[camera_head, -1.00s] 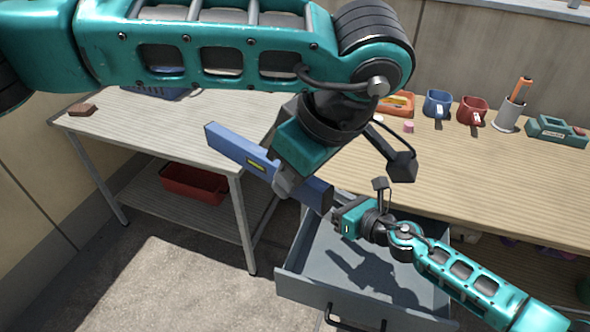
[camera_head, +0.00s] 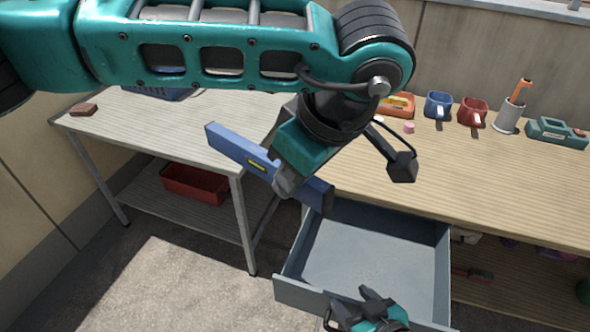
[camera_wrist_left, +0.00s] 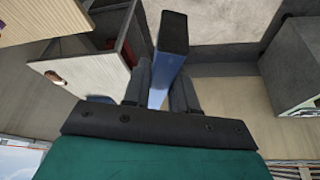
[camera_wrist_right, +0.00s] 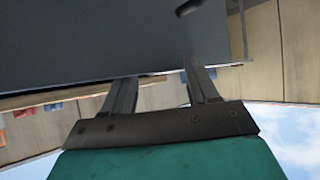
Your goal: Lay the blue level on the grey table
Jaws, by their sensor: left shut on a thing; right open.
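The blue level (camera_head: 232,147) is a long bar with dark ends and a small yellow label. My left gripper (camera_head: 284,186) is shut on it near its middle and holds it up in the air, slanting down to the right. In the left wrist view the level (camera_wrist_left: 172,42) sits between the fingers, one end toward the camera. The grey table (camera_head: 190,122) stands at the left, behind the level, its top mostly bare. My right gripper (camera_head: 360,302) is open and empty at the front of the open drawer; its fingers show in the right wrist view (camera_wrist_right: 158,88).
An open grey drawer (camera_head: 385,250) juts from the workbench (camera_head: 450,170) at the right. A brown block (camera_head: 83,110) and blue tray (camera_head: 160,92) lie on the table, and a red bin (camera_head: 195,184) below.

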